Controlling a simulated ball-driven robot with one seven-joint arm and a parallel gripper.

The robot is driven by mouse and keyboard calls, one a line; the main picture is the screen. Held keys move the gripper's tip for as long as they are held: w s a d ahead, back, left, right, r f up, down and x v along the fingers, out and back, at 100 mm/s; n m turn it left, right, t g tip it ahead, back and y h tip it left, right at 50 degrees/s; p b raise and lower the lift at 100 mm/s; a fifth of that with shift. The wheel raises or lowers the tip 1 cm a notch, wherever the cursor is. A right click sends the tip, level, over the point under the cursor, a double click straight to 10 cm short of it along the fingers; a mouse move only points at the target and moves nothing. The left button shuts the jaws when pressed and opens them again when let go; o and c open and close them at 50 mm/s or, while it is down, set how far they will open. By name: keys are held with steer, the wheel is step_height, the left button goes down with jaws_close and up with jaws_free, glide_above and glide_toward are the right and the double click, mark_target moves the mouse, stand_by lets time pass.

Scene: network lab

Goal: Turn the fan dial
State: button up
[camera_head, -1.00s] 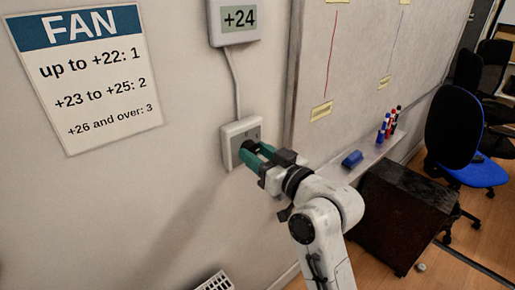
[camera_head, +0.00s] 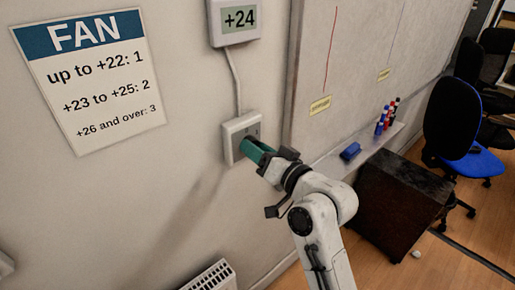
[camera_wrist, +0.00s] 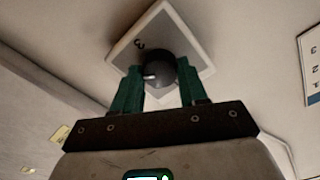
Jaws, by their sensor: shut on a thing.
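The fan dial is a round dark knob (camera_wrist: 160,68) on a white square wall plate (camera_head: 231,130). In the wrist view a digit 3 shows on the plate beside the knob, and a short white mark shows on the knob's lower left. My gripper (camera_head: 252,147) has green fingers, shut on the knob from both sides; they also show in the wrist view (camera_wrist: 162,84). In the head view the fingers hide the knob. The FAN sign (camera_head: 92,80) reads up to +22: 1, +23 to +25: 2, +26 and over: 3. The wall display (camera_head: 240,19) reads +24.
A whiteboard (camera_head: 350,60) with a tray of markers (camera_head: 386,117) and a blue eraser (camera_head: 350,151) is right of the dial. A dark cabinet (camera_head: 400,205) and a blue chair (camera_head: 470,160) stand further right. A white radiator (camera_head: 214,277) is below.

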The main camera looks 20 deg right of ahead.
steer(key=shift+f, duration=0.15)
steer(key=o, duration=1.1)
steer(key=shift+c, duration=0.2)
steer(key=b+v, duration=0.2)
steer(key=v, duration=0.8)
steer(key=shift+s+b, duration=0.35)
steer(key=shift+s, duration=0.05)
steer(key=shift+d, duration=0.1)
